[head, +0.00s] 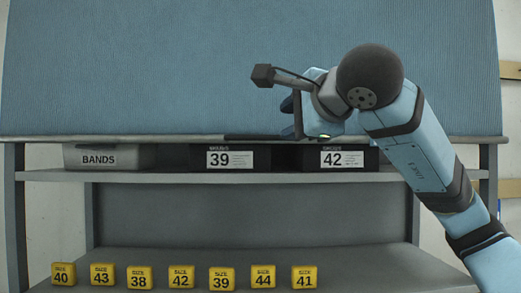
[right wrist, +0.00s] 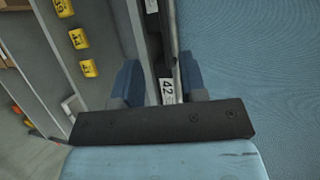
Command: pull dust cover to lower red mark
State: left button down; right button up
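The blue dust cover (head: 180,70) hangs across the upper rack in the head view, its lower edge bar (head: 110,138) just above the shelf boxes. A darker strip sits on the middle of that bar. My right gripper (head: 292,112) is at the bar, right of the middle, in front of the cover. In the right wrist view its two blue fingers (right wrist: 159,82) stand apart, with the bar running between them, closer to the right finger; contact cannot be told. The cover (right wrist: 260,60) also fills the right side there. No red mark shows. My left gripper is out of view.
A grey BANDS bin (head: 95,157) and black boxes labelled 39 (head: 230,158) and 42 (head: 342,158) stand on the shelf (head: 200,175) under the bar. Several yellow size blocks (head: 181,277) line the lower shelf. Space between the shelves is clear.

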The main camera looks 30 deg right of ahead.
aim_at(263, 137)
jog(key=x, duration=1.3)
jog(key=shift+w+d+r, duration=0.25)
jog(key=shift+w+d, duration=0.1)
jog(key=shift+d, duration=0.1)
grip_shut()
